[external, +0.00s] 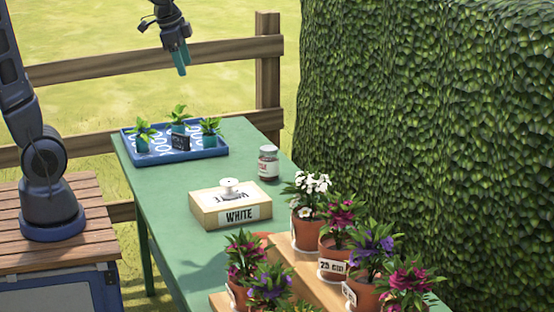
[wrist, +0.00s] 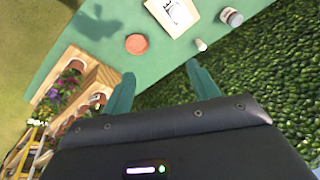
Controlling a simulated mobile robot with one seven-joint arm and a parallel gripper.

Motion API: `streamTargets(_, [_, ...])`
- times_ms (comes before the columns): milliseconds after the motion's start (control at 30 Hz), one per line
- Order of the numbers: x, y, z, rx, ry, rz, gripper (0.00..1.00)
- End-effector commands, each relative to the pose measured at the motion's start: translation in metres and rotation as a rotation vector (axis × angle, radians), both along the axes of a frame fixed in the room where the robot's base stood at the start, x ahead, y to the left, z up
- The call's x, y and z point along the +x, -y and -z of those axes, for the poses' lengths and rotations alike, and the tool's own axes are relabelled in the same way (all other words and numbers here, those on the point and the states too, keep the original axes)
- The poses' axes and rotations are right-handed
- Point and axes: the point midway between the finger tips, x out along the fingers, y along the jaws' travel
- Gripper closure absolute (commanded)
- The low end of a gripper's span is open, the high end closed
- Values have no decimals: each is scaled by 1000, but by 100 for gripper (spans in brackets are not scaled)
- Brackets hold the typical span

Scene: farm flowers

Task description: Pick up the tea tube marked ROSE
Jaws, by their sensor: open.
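I cannot make out a tube marked ROSE, as no such lettering is legible.
A wooden box marked WHITE (external: 237,211) sits mid-table. A blue tray (external: 198,154) with seedlings is at the far end. Potted flowers crowd a wooden stand (external: 302,262) at the near end. A hedge (external: 430,120) borders the right side; a fence (external: 267,80) stands behind.

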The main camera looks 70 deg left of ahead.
Motion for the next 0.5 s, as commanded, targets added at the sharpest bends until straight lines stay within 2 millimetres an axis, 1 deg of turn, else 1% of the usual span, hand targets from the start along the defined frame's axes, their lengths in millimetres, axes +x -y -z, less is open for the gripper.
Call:
streamTargets(33, [15, -3, 3, 10, -14, 28, 40])
streamTargets(267, [78, -14, 18, 54, -59, 173, 40])
streamTargets(500, [142, -28, 46, 90, -106, 327, 40])
